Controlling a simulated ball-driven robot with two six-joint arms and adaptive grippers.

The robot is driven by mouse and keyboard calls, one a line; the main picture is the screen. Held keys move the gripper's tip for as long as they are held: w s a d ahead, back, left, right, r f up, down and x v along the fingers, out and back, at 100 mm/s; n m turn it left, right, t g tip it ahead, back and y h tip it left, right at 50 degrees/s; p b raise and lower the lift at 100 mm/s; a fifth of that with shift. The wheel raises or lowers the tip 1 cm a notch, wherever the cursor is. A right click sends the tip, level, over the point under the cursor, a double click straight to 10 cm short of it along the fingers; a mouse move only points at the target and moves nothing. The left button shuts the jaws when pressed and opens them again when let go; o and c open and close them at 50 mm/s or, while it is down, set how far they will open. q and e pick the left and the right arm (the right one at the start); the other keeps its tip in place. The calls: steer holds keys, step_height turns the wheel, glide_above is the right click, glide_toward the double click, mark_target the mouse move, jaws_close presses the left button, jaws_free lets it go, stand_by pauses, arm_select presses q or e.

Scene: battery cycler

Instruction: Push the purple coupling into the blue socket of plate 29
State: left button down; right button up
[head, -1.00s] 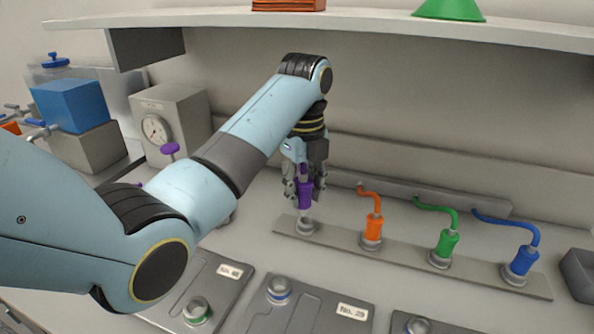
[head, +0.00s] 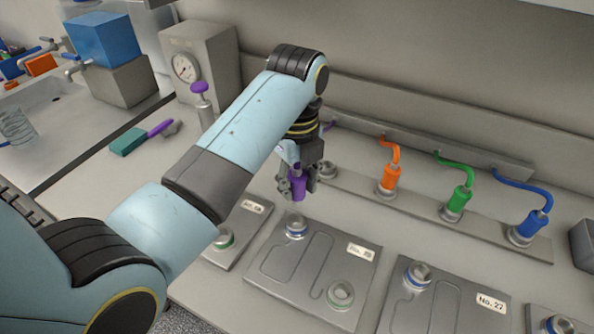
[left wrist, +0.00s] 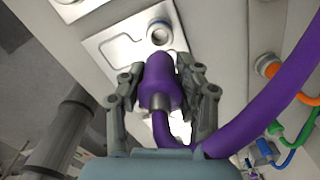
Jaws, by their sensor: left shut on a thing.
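My left gripper (head: 298,183) is shut on the purple coupling (head: 298,189) and holds it above the bench. Plate 29 (head: 292,264) lies below and nearer, a grey plate with a label. Its blue-ringed socket (head: 296,227) is at the far left corner, just below the coupling in the picture, with a gap between. In the left wrist view the coupling (left wrist: 159,76) sits between the fingers of the gripper (left wrist: 164,85), and the socket (left wrist: 159,33) shows open just beyond its end. My right gripper is not in view.
A rail with orange (head: 390,178), green (head: 460,198) and blue (head: 535,222) couplings stands behind; its left holder (head: 327,170) is empty. Plate 29 also has a green-ringed socket (head: 341,294). Plate 27 (head: 440,306) lies to the right. The purple hose crosses the left wrist view.

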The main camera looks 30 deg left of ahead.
mark_target(297, 204)
arm_select(q)
step_height(297, 204, down, 5)
steer(key=shift+f, duration=0.1)
stand_by(0.3)
steer(key=shift+f, duration=0.3)
stand_by(0.5)
steer(key=shift+f, duration=0.2)
steer(key=shift+f, duration=0.25)
steer(key=shift+f, duration=0.1)
steer(key=shift+f, duration=0.35)
steer(key=shift+f, duration=0.55)
stand_by(0.4)
